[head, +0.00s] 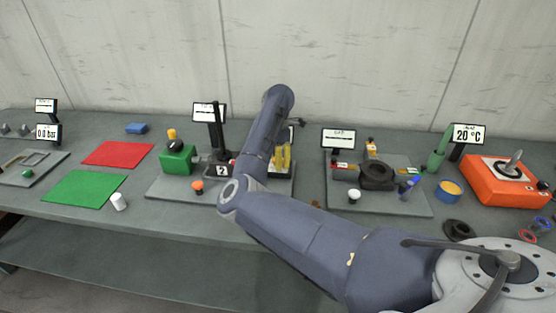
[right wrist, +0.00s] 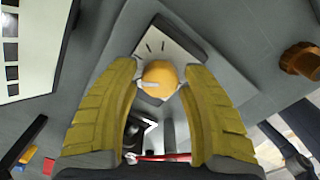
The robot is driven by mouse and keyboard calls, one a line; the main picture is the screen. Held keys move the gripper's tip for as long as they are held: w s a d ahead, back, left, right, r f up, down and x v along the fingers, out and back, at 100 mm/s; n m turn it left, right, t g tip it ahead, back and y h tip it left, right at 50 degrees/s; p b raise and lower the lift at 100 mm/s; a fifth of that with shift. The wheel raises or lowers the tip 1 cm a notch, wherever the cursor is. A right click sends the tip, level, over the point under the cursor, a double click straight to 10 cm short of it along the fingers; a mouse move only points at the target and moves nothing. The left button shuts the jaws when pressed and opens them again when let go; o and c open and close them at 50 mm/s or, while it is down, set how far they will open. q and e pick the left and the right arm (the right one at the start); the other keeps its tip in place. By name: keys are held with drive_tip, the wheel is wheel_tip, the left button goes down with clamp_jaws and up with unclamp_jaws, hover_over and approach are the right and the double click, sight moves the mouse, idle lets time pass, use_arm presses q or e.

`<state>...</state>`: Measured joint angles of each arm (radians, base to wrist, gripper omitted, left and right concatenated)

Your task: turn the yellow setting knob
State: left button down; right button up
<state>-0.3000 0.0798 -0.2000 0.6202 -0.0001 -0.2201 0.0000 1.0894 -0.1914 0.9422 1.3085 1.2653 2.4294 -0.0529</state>
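The yellow setting knob (right wrist: 160,78) shows in the right wrist view. It sits on a dark-edged grey plate with black tick marks (right wrist: 158,44). My right gripper (right wrist: 161,72) has its two yellow fingers on either side of the knob, with a narrow gap seeming to remain at each side, so it looks open. In the head view my right gripper (head: 283,157) is partly hidden behind my arm, low over the middle station, and I cannot make out the knob there. My left gripper is in neither view.
In the head view a green block (head: 179,160) and an orange-red button (head: 197,186) stand left of my arm on the grey base plate (head: 170,188). A tall black post (head: 216,128) rises close by. Another station with a black ring (head: 377,176) is to the right.

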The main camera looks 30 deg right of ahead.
drive_tip(key=shift+o, duration=1.2)
wheel_tip(320, 180, up, 12)
